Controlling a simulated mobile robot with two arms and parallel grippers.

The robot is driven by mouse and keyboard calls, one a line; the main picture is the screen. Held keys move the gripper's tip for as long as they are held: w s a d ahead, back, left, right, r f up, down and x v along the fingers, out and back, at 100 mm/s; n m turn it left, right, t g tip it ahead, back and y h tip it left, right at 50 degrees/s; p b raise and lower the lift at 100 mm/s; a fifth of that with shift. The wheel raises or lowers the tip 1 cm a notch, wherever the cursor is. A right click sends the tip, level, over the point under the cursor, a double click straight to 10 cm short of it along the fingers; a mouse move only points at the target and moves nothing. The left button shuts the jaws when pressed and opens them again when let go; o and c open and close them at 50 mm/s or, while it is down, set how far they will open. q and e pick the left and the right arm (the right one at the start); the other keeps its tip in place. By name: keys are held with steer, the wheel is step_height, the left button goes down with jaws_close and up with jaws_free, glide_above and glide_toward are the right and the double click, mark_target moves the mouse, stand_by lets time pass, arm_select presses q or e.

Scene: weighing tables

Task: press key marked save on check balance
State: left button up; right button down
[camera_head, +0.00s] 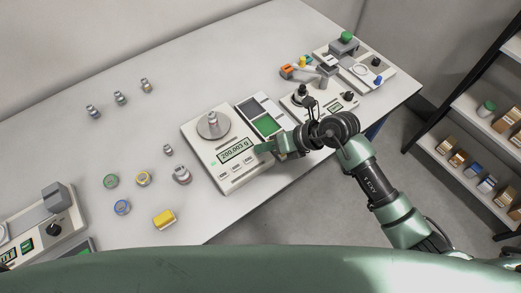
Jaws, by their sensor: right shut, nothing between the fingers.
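A white balance (203,160) stands at mid-table with a metal weight (213,118) on its round pan. Its green display (237,150) reads about 200.003 g. A row of keys (237,168) lies on the near side of the display; their markings are too small to read, so I cannot tell which is save. My right gripper (261,149) is shut and empty, at the right end of the display, close to the rightmost key (249,160). I cannot tell whether it touches the balance. My left gripper is not in view.
A tray with a green compartment (267,125) adjoins the balance on the right. Other instruments stand at the right (380,69) and lower left (52,222). A shelf (470,118) stands at far right.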

steer(key=shift+r+p, duration=0.75)
steer(key=shift+r, duration=0.05)
step_height(320, 180, up, 5)
steer(key=p, duration=0.4)
stand_by(0.5)
stand_by(0.4)
